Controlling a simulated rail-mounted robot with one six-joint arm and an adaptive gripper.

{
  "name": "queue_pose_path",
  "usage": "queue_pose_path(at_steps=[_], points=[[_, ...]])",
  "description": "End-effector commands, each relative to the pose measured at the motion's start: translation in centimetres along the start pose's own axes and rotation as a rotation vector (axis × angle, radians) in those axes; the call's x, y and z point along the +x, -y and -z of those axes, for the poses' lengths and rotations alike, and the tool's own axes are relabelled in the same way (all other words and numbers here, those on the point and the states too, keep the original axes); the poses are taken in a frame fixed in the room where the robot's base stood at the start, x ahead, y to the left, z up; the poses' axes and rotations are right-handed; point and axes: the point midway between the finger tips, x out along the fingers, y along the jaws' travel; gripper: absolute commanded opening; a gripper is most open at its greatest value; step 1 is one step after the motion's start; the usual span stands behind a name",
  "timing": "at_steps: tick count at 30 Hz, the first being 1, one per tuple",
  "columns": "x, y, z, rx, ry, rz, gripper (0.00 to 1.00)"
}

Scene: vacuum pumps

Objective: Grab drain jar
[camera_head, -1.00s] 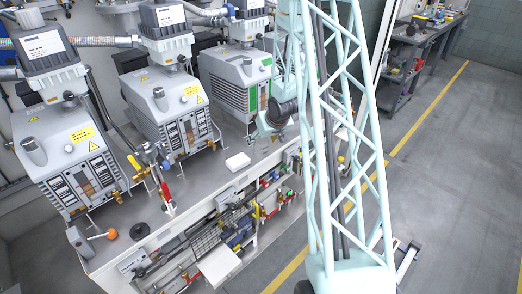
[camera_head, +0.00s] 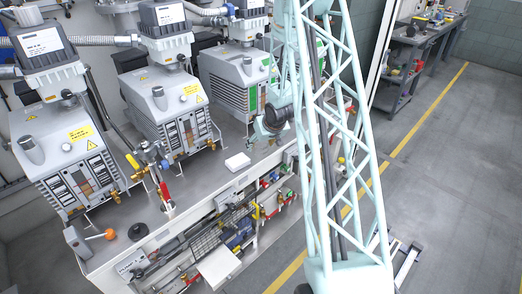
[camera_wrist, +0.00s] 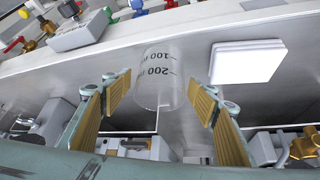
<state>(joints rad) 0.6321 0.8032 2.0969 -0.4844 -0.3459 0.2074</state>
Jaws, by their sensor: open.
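The drain jar (camera_wrist: 158,68) is a clear cylinder with dark 100 and 200 marks, seen in the wrist view over the grey bench top. My gripper (camera_wrist: 162,98) is open, with one ribbed tan finger pad on each side of the jar. A gap shows between the jar and each pad, and the jar is not gripped. I cannot make out the jar in the head view.
A white block (camera_wrist: 247,61) lies on the bench beside the jar, also seen in the head view (camera_head: 237,162). Pump parts and fittings crowd the bottom of the wrist view. Valves and tools fill the shelf (camera_head: 222,240) below the bench front.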

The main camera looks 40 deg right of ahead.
Motion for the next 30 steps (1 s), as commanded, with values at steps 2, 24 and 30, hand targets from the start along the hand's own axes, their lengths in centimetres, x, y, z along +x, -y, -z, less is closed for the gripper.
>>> queue_pose_path(at_steps=[2,24,30], points=[[0.00,0.00,-0.01,0.000,0.000,0.000,0.54],[-0.14,0.00,0.10,0.000,0.000,0.000,0.26],[-0.87,0.00,0.58,0.000,-0.001,0.000,0.26]])
